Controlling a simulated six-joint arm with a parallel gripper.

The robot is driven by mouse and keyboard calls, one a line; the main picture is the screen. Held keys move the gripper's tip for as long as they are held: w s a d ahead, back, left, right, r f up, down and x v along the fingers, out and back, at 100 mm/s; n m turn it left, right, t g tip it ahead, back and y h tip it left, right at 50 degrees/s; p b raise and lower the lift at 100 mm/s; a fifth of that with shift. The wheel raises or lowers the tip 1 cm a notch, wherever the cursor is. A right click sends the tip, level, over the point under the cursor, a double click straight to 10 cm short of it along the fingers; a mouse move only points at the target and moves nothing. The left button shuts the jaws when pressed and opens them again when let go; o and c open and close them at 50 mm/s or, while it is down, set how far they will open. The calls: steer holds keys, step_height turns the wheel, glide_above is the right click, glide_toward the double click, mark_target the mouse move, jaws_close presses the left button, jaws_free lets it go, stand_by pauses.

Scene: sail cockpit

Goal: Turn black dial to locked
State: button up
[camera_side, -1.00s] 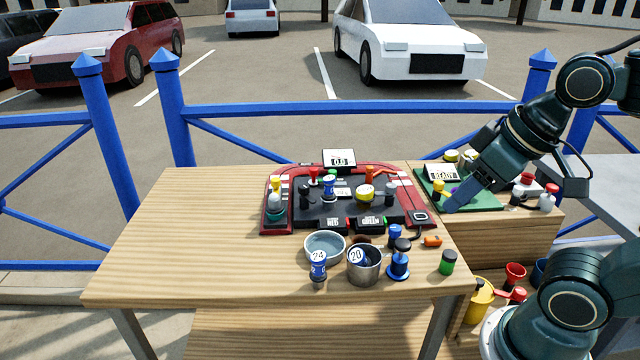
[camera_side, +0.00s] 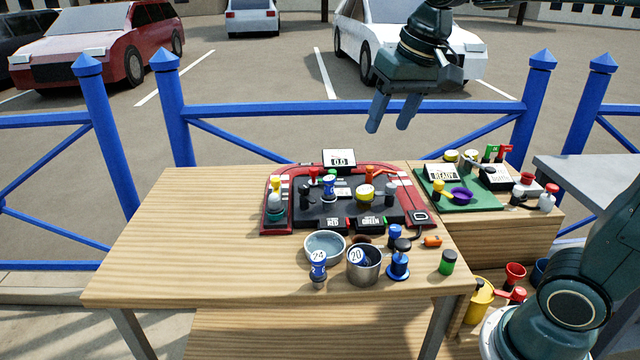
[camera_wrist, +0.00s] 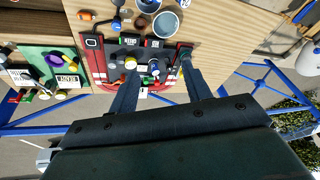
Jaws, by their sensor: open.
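Several black knobs show, and I cannot tell which is the black dial or read any locked mark. On the red-edged black console (camera_side: 350,222), one black knob (camera_side: 304,196) stands at the left and a dark knob (camera_side: 389,191) at the right. A black round top (camera_side: 402,244) sits by a blue-based piece in front of the console. My gripper (camera_side: 390,116) is high above and behind the console, empty, its two fingers apart and pointing down. In the wrist view my gripper (camera_wrist: 159,72) is open, with the console (camera_wrist: 125,49) beyond the fingertips.
Pale bowl (camera_side: 325,247), steel cup (camera_side: 363,266) and numbered blue pieces stand before the console. A green board (camera_side: 480,203) with small objects sits at right. The left table half (camera_side: 190,230) is clear. Blue railing (camera_side: 300,107) runs behind.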

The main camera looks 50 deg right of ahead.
steer(key=w+d+m, duration=0.1)
steer(key=w+m, duration=0.1)
steer(key=w, duration=0.6)
steer(key=m+g, duration=0.4)
steer(key=m, duration=0.2)
glide_above(304, 185)
step_height(304, 185, down, 12)
steer(key=shift+a+r, duration=0.1)
steer(key=shift+r, duration=0.05)
step_height(304, 185, down, 14)
steer(key=shift+r, duration=0.1)
steer(key=c, duration=1)
